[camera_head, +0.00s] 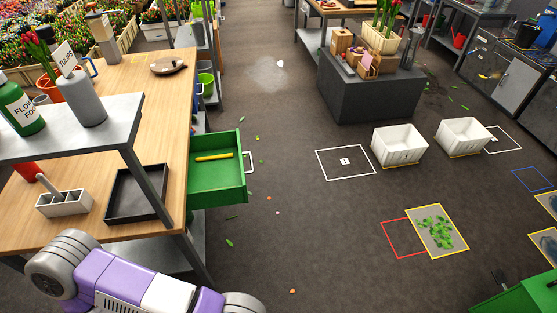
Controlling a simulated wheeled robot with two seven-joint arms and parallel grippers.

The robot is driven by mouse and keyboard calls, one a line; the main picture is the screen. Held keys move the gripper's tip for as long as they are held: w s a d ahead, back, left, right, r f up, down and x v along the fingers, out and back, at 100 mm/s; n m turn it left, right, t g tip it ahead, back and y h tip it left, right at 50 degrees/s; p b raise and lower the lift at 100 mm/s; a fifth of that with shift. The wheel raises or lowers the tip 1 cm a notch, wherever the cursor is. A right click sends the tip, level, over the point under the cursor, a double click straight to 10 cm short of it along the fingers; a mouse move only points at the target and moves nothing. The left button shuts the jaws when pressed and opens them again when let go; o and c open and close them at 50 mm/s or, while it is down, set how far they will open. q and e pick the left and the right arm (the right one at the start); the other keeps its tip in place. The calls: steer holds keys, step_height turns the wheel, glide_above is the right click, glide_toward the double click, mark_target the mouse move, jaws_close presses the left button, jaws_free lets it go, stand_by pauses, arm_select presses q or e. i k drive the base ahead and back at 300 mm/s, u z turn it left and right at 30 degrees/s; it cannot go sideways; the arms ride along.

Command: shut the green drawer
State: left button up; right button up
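The green drawer (218,183) is pulled out from the right side of the wooden workbench (145,80). Its white handle (249,162) is on the front panel, facing right. A yellow stick-like item (213,157) lies inside the drawer. Part of one of my arms, purple, white and grey, crosses the bottom left in front of the bench. No gripper fingers show, and nothing of mine touches the drawer.
The dark floor right of the drawer is open, with scattered leaves. A black tray (140,194) and a grey raised shelf (75,130) are on the bench. Two white bins (400,146) stand farther right. A green object (520,297) is at the bottom right corner.

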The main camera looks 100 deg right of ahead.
mark_target(204, 176)
steer(key=k, duration=1)
steer(key=z, duration=2.75)
steer(key=i, duration=1.2)
steer(key=u, duration=0.45)
